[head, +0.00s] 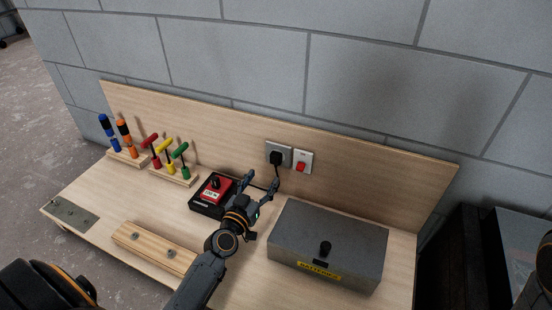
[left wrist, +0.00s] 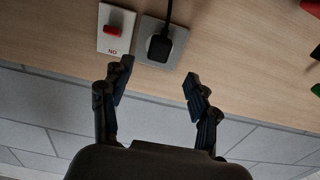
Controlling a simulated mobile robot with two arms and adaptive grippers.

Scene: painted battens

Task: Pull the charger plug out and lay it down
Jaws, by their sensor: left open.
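The black charger plug (head: 277,158) sits in a grey wall socket (head: 287,150) on the wooden back board. Its dark cord hangs down and passes behind my left gripper in the head view. My left gripper (head: 262,182) is open, in front of and a little below the plug. In the left wrist view, which is upside down, the plug (left wrist: 160,46) and the socket plate (left wrist: 178,35) lie just beyond the spread fingertips of the left gripper (left wrist: 160,80). The fingers appear apart from the plug. My right gripper is not in view.
A white plate with a red switch (head: 301,164) is beside the socket. A grey batteries box (head: 330,235) stands right of my left arm. A black and red switch box (head: 207,201), tool racks (head: 172,175) and a wooden batten (head: 155,247) are left.

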